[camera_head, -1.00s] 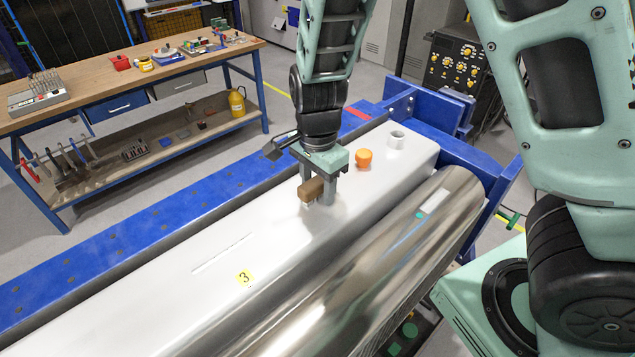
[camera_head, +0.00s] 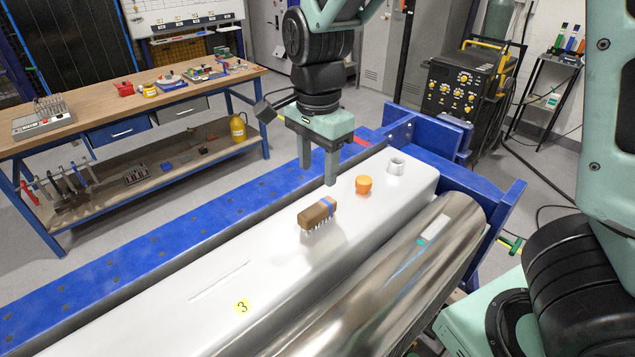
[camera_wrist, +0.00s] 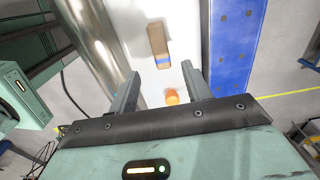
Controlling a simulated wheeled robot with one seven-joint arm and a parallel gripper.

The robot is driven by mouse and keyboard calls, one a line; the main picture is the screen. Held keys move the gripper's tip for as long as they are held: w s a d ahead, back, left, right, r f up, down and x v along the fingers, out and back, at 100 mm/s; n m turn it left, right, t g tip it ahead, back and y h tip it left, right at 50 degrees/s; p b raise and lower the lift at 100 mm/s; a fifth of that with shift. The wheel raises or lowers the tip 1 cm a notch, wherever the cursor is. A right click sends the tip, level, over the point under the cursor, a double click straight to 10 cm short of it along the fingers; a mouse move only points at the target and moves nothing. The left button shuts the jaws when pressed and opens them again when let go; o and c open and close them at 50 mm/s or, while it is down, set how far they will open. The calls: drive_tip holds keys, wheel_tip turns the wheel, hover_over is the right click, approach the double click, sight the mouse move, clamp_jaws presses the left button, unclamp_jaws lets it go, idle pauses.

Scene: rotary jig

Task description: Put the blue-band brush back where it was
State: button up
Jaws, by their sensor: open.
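The blue-band brush (camera_head: 318,213) has a brown wooden block with a blue band near its right end and pale bristles. It rests bristles down on the white beam-like surface (camera_head: 150,318). In the wrist view the brush (camera_wrist: 159,46) lies ahead of the fingers, untouched. My gripper (camera_head: 318,174) is open and empty, raised above and behind the brush in the head view.
An orange cup-like piece (camera_head: 363,185) and a white ring (camera_head: 397,166) sit on the white surface beyond the brush. A yellow tag marked 3 (camera_head: 242,306) is nearer. A shiny metal cylinder (camera_head: 400,260) runs along the right side, and a blue beam (camera_head: 130,245) along the left.

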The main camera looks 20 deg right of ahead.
drive_tip(key=s+a+n, duration=0.3)
drive_tip(key=s+n, duration=0.7)
drive_tip(key=n, duration=0.1)
drive_tip(key=s+a+n, duration=0.3)
drive_tip(key=s+n, duration=0.7)
drive_tip(key=n, duration=0.1)
drive_tip(key=shift+a+f+y, duration=0.2)
drive_tip(key=shift+f+y, duration=0.1)
drive_tip(key=shift+f, duration=0.05)
